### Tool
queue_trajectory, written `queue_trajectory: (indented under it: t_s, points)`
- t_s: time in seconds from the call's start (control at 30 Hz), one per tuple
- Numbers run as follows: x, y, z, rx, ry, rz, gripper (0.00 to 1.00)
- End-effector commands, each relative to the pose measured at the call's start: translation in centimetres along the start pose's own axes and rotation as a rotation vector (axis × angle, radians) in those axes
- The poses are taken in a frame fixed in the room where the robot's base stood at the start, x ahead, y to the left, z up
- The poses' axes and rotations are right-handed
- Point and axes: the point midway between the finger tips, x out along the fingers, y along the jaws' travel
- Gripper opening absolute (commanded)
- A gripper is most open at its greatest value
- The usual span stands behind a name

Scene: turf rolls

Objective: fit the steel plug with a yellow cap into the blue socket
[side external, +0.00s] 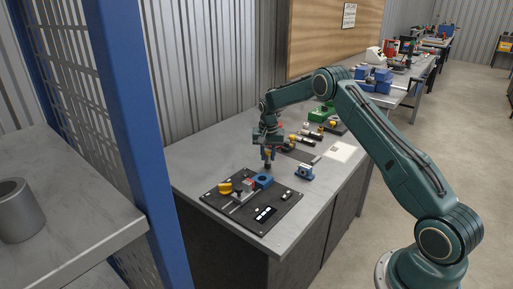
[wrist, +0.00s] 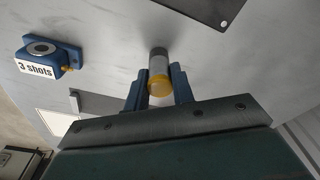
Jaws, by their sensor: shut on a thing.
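My gripper (side external: 268,153) is shut on the steel plug with a yellow cap (side external: 268,159) and holds it over the bench, behind the black board. In the wrist view the plug (wrist: 158,61) stands between the blue fingers (wrist: 159,88), with its yellow cap toward the camera and its grey body pointing away. A blue block with a dark round opening (side external: 263,180), which looks like the blue socket, sits on the black board (side external: 270,213), in front of the plug. The plug is apart from it. The wrist view does not show this block.
A separate blue block labelled "3 shots" (wrist: 50,56) has a ringed hole; it stands on the bench right of the board (side external: 304,173). A yellow knob (side external: 225,187) and a red part are on the board. Several tools (side external: 311,135) and a white sheet (side external: 340,151) lie behind.

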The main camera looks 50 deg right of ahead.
Motion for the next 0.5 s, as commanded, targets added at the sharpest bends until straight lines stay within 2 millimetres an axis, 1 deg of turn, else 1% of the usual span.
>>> queue_trajectory:
  t_s: [0.27,0.37,0.5]
  points:
    - [-0.7,0.0,-0.1,0.0,0.002,-0.001,0.0]
    - [-1.5,-0.1,-0.3,0.0,0.003,-0.002,0.0]
    - [-3.2,-0.1,-0.5,0.0,0.003,-0.002,0.0]
